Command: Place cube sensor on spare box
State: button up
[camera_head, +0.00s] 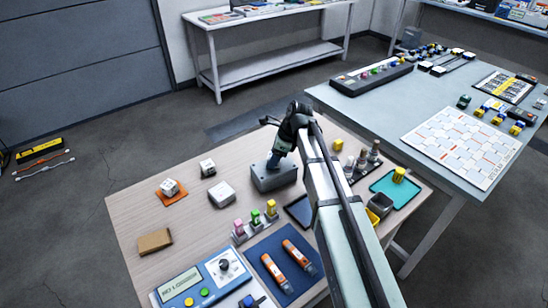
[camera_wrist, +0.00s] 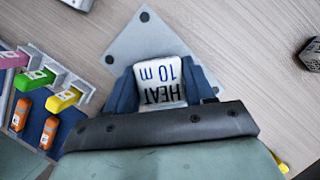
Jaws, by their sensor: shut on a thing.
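My gripper (camera_head: 273,161) is over a grey box (camera_head: 267,181) on the wooden table. In the wrist view its blue fingers (camera_wrist: 163,88) are shut on a white cube with the lettering "HEAT 10 m" (camera_wrist: 158,80), which I take as the cube sensor. The grey box's top, with dark dots at its corners, shows behind the cube in the wrist view (camera_wrist: 143,38); I take it as the spare box. The cube appears over the front part of that top. I cannot tell if it touches. The cube is hidden in the head view.
Pink, green and yellow pieces (camera_head: 255,217) stand nearer, beside orange tubes on a blue mat (camera_head: 262,245). A brown block (camera_head: 155,241) lies left.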

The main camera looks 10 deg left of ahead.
jog(key=shift+f, duration=0.25)
jog(key=o, duration=1)
jog(key=shift+o, duration=0.2)
jog(key=v, duration=1.2)
jog(key=shift+r, duration=0.2)
